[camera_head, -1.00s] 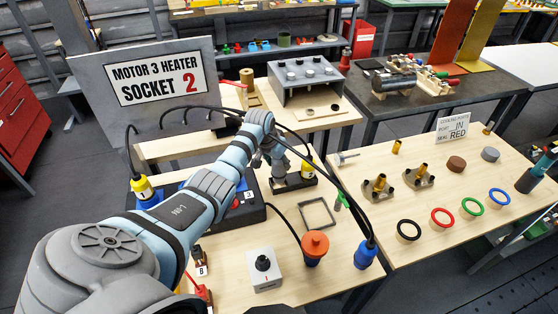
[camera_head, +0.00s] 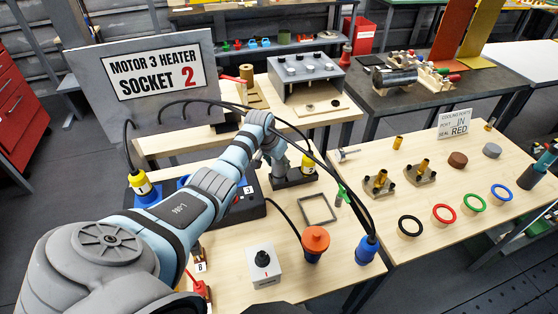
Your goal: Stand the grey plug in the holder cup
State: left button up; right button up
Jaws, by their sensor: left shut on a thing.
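My left gripper (camera_head: 274,156) hangs at the far side of the front table. It is shut on a small grey piece, which looks like the grey plug (camera_head: 279,170), just above or in a dark holder block (camera_head: 293,181). I cannot tell whether the plug is seated in a cup there; the gripper and wrist hide much of it. A yellow plug (camera_head: 308,165) stands upright at the right end of that block. My right gripper is out of view.
A black box (camera_head: 250,206) lies under my left arm. Black cables arch past my wrist. The right table (camera_head: 460,245) holds rings and fittings.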

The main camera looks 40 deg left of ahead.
pick_arm(q)
jog(key=shift+f+b, duration=0.65)
jog(key=shift+f, duration=0.35)
jog(key=o, duration=1.3)
jog(key=shift+r, duration=0.15)
jog(key=v, duration=1.2)
jog(key=shift+w, duration=0.1)
